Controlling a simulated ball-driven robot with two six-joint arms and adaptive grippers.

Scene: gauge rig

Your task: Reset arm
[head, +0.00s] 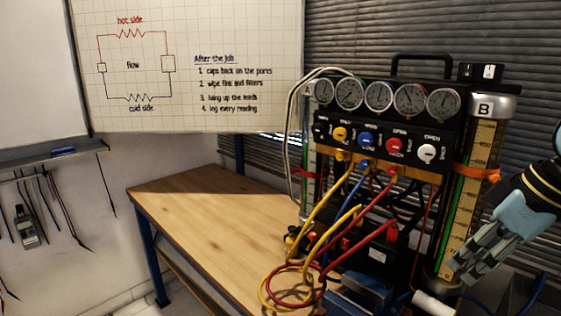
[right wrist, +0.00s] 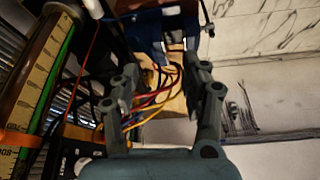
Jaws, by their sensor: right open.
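My right gripper (head: 478,250) is at the right of the head view, in front of the lower part of the clear graduated cylinder B (head: 484,150). Its fingers point down and to the left. In the right wrist view my right gripper (right wrist: 165,100) is open, with its two fingers spread apart and nothing between the tips. Yellow, red and blue hoses (right wrist: 160,90) show beyond the fingers, apart from them as far as I can tell. My left gripper is in neither view.
The gauge rig (head: 385,125) has several dials and coloured knobs. Hoses (head: 290,290) loop onto the wooden table (head: 190,205), whose left part is clear. A whiteboard (head: 190,65) hangs behind. A handheld meter (head: 26,226) hangs at the left. An orange strap (head: 477,173) wraps cylinder B.

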